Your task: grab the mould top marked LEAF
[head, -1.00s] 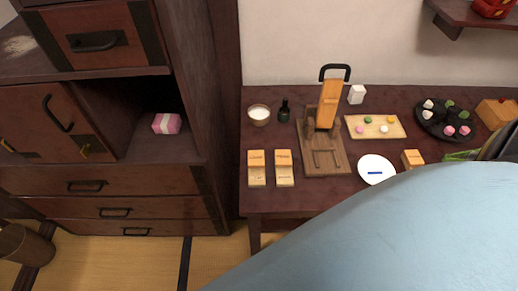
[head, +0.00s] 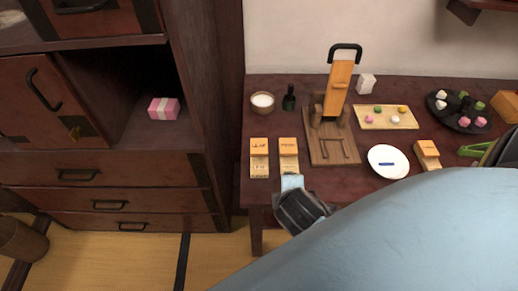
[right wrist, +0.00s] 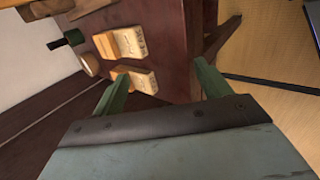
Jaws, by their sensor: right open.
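The mould marked LEAF is the left of two wooden blocks near the table's front left. Its orange top (head: 260,144) lies behind a paler part (head: 259,168) that also bears lettering. The second block (head: 289,147) is just to its right, with lettering too small to read surely. My right gripper (right wrist: 160,70) is open and empty, its green fingers apart near the table's front edge. One fingertip overlaps the nearer block (right wrist: 142,82) in the right wrist view; contact cannot be told. My left gripper is out of view.
A wooden press (head: 336,95) stands right of the blocks. A white plate (head: 388,150) and sweets board (head: 370,122) lie further right. A cabinet (head: 120,170) borders the table's left side.

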